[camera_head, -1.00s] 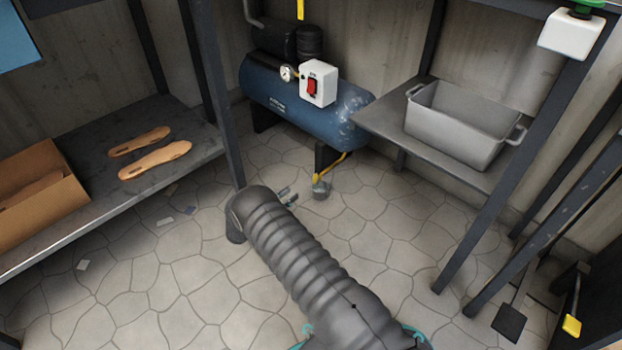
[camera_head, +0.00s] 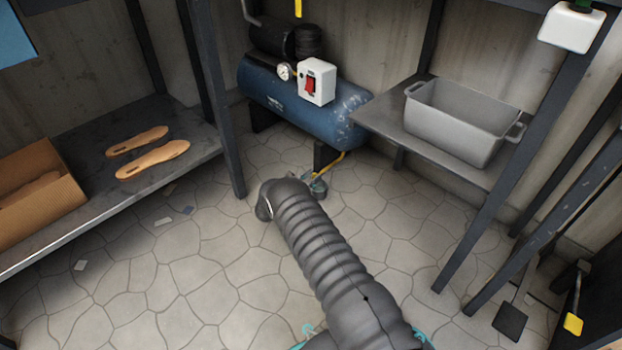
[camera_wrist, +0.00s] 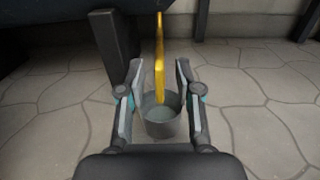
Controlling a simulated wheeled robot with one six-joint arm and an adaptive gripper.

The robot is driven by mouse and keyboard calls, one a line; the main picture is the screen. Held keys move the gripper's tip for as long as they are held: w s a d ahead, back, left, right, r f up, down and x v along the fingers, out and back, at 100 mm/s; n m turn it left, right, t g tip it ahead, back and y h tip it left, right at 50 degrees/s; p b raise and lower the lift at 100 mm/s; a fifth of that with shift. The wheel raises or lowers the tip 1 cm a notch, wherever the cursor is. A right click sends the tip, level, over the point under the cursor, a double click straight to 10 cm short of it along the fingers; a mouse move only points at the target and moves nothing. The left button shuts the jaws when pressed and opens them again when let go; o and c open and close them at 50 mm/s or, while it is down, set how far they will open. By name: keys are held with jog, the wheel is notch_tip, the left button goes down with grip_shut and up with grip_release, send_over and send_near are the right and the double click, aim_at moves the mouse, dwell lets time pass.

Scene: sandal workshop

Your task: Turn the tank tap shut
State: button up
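The blue tank (camera_head: 300,112) stands at the back in the head view. A thin yellow part (camera_head: 334,164), apparently the tap or its handle, comes down from under it. In the wrist view this yellow part (camera_wrist: 159,62) hangs near the middle. A grey cup (camera_wrist: 162,122) stands on the floor below it. My gripper (camera_wrist: 159,72) is open, with one finger on each side of the yellow part and gaps between. Contact is not visible. In the head view my arm partly hides the cup (camera_head: 319,190) and the gripper.
A dark tank leg (camera_wrist: 113,48) stands left of my fingers. A shelf (camera_head: 385,122) with a grey bin (camera_head: 460,124) is at the right. A bench (camera_head: 95,180) with sandal soles (camera_head: 150,158) and a cardboard box (camera_head: 40,195) is at the left. Floor between is mostly clear.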

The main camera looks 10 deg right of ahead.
jog(key=shift+a, duration=0.1)
grip_shut()
jog(key=shift+m, duration=0.3)
jog(key=shift+s+d+f+m, duration=0.2)
jog(key=shift+m, duration=2.65)
jog(key=shift+s+d+f+m, duration=0.15)
jog(key=shift+d+f+m, duration=0.1)
jog(key=shift+m, duration=2.65)
jog(key=shift+s+d+f+m, duration=0.2)
jog(key=shift+m, duration=2.65)
